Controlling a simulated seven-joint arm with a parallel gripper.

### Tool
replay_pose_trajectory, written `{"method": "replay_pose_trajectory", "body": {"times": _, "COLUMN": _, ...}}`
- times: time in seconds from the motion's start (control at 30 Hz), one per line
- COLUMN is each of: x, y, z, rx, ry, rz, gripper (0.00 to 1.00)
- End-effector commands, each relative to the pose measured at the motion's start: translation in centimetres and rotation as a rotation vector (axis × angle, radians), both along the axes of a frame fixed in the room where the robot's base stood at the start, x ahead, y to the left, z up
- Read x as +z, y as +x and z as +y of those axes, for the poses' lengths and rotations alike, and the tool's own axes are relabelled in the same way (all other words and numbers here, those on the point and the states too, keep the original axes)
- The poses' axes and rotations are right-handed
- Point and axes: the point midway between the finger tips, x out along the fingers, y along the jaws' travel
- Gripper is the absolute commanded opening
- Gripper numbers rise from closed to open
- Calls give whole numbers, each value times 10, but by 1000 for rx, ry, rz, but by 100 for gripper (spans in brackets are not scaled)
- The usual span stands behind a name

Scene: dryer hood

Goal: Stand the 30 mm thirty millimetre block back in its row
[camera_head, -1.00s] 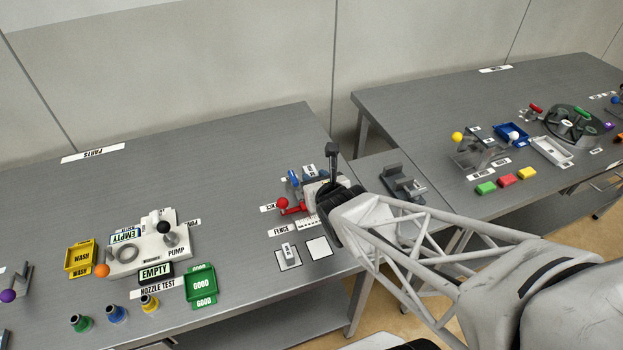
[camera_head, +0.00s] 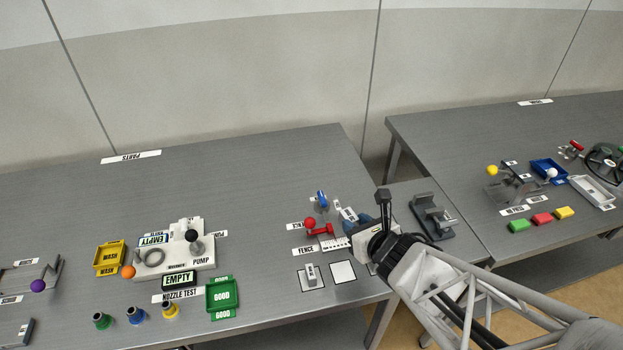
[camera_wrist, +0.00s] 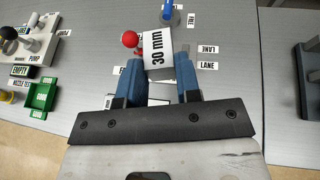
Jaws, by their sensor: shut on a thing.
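The 30 mm block (camera_wrist: 157,50), grey with a white label on its top, is between the blue fingers of my gripper (camera_wrist: 158,78) in the wrist view. My gripper is shut on it. In the head view, my gripper (camera_head: 366,228) is beside the fence station, above the table's right end, and mostly hides the block. A small grey block with a white label (camera_head: 311,272) stands on the left marked square. The white square (camera_head: 343,272) beside it is bare. I cannot tell whether the held block touches the table.
A red-knobbed lever (camera_head: 312,226) and a blue part (camera_head: 321,199) stand left of my gripper. A FENCE label (camera_head: 306,250) lies in front of the lever. A dark grey fixture (camera_head: 433,216) stands to the right.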

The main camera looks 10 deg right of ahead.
Motion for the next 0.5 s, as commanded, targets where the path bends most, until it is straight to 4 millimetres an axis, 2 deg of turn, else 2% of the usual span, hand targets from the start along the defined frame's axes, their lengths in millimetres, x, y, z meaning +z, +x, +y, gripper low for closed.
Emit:
{"method": "replay_pose_trajectory", "body": {"times": 0.3, "x": -14, "y": -42, "z": 12, "rx": 132, "ry": 0, "rz": -1, "gripper": 1}}
{"method": "replay_pose_trajectory", "body": {"times": 0.5, "x": -19, "y": -55, "z": 18, "rx": 173, "ry": -1, "rz": -1, "gripper": 1}}
